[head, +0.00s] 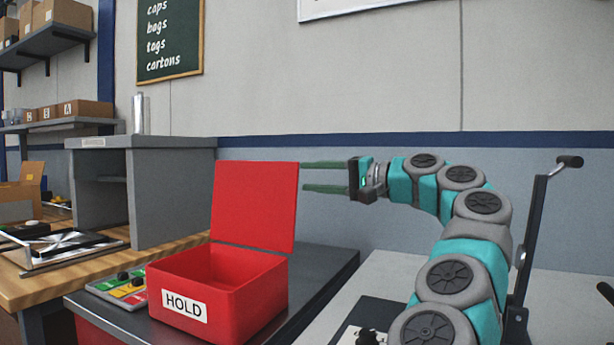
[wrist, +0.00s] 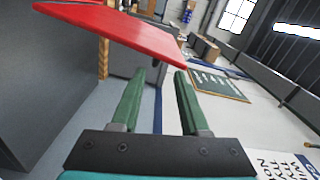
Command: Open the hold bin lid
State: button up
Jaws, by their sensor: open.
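The red hold bin (head: 220,300) stands on a dark counter, with a white HOLD label on its front. Its lid (head: 255,205) stands up, leaning slightly back, and the inside of the bin shows empty as far as I can see. My gripper (head: 303,176) is open beside the lid's upper right edge, its green fingers pointing left; part of them may be behind the lid. In the wrist view the lid (wrist: 125,30) crosses above the two open fingers (wrist: 165,75), with nothing between them.
A button panel (head: 122,287) lies left of the bin. A grey open-fronted cabinet (head: 165,190) stands behind on a wooden bench (head: 60,285), with a black-and-silver frame (head: 75,245) and a carton (head: 20,195). The dark counter (head: 325,268) is clear right of the bin.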

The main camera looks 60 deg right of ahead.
jog(key=s, duration=0.3)
jog(key=shift+d, duration=0.15)
dwell(0.9)
